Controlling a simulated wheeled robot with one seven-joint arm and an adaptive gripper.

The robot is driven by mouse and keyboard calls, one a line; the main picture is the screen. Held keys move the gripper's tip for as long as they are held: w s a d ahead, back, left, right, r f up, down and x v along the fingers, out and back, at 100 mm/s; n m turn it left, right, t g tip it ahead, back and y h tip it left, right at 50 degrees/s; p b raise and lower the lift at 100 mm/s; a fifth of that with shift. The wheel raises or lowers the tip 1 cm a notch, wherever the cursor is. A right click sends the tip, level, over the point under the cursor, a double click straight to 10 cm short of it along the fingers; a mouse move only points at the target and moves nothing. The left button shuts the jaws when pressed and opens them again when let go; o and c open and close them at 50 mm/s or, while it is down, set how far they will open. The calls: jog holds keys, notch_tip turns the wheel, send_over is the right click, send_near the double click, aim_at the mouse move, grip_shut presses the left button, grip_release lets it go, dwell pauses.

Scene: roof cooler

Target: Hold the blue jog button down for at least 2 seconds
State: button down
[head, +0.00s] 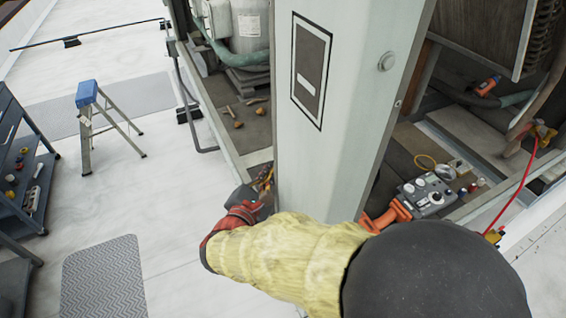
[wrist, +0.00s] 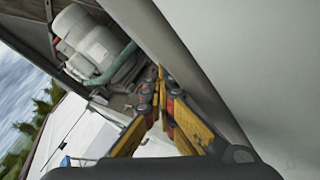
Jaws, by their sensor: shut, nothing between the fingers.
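A grey control box (head: 428,195) with several knobs and buttons and an orange handle (head: 388,216) lies at the right, beyond my forearm. I cannot make out a blue jog button on it; the buttons are too small to tell. My gripper (head: 265,178) is at the left side of the pale metal column, with the column between it and the control box. My gripper also shows in the wrist view (wrist: 162,76), with its yellow and black fingers shut and empty, beside the column. The control box does not show in the wrist view.
The pale column (head: 335,120) stands in the middle, close to my gripper. A blue-topped stepladder (head: 88,95) and a dark shelf cart (head: 22,170) stand at left, with clear floor between.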

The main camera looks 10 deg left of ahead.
jog(key=shift+w+d+f, duration=0.1)
jog(key=shift+w+d, duration=0.15)
jog(key=shift+d, duration=0.3)
dwell(1.0)
jog(key=shift+d+f, duration=0.1)
jog(key=shift+f, duration=0.05)
dwell(3.1)
jog(key=shift+s+f+b, duration=0.15)
jog(key=shift+b, duration=0.2)
dwell(0.3)
jog(key=shift+s+a, duration=0.15)
jog(key=shift+a, duration=0.1)
jog(key=s+a, duration=0.2)
jog(key=a, duration=0.2)
jog(key=shift+s+a+r, duration=0.2)
jog(key=shift+s+r, duration=0.2)
dwell(0.3)
